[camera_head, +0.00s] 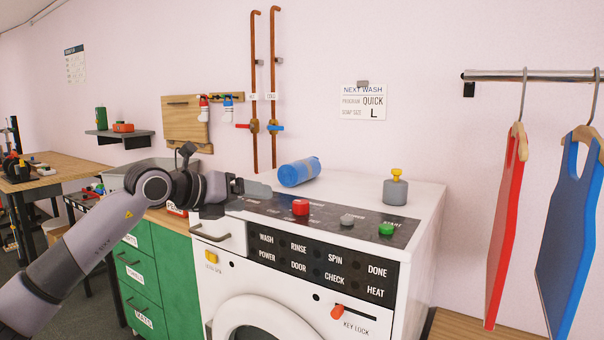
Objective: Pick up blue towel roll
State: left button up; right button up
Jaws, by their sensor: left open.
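A blue towel roll (299,172) lies on its side on the back left of the white washing machine's top (412,192). My left arm reaches in from the left. My left gripper (262,188) is at the machine's left top edge, just left of the roll and slightly nearer to me. It is open, seen from the side, and nothing shows between its fingers. A gap in the picture separates the fingertips from the roll. My right gripper does not show.
A grey weight with a yellow knob (396,188) stands on the machine's right side. Red (300,207), grey and green knobs rise from the front panel. Copper pipes (273,90) run down the wall behind. Red (505,230) and blue garments hang at right.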

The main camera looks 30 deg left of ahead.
aim_at(292, 175)
jog(key=i+j, duration=0.2)
jog(key=i, duration=0.2)
jog(key=i+j, duration=0.2)
jog(key=i, duration=0.2)
